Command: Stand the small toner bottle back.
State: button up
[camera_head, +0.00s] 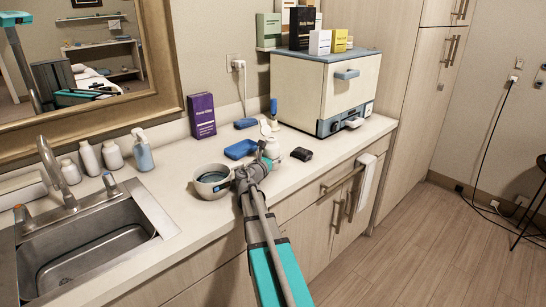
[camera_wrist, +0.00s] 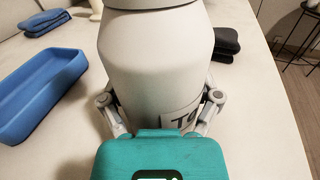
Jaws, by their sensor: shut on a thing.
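The small toner bottle (camera_wrist: 158,65) is white with a dark-lettered label, of which "To" shows in the wrist view. It fills the middle of that view and looks upright; its top is cut off. My gripper (camera_wrist: 162,112) has a finger on each side of the bottle and is shut on it. In the head view the bottle (camera_head: 272,148) shows just beyond my gripper (camera_head: 262,162), over the counter near its front edge. Whether its base touches the counter I cannot tell.
A blue tray (camera_wrist: 40,90) lies left of the bottle, and dark folded cloths (camera_wrist: 226,42) lie to its right. A grey bowl (camera_head: 212,183) stands left of my gripper. A white cabinet (camera_head: 310,90) stands behind at the right. A sink (camera_head: 85,245) is at the left.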

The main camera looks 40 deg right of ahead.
jog(key=o, duration=1.1)
jog(key=shift+s+a, duration=0.1)
jog(key=shift+a, duration=0.05)
jog(key=shift+v, duration=1.1)
jog(key=shift+s+a, duration=0.2)
jog(key=shift+a, duration=0.45)
jog(key=shift+s+a, duration=0.3)
jog(key=shift+a, duration=0.35)
jog(key=shift+s+a, duration=0.1)
jog(key=shift+a, duration=0.2)
jog(key=shift+v, duration=1.05)
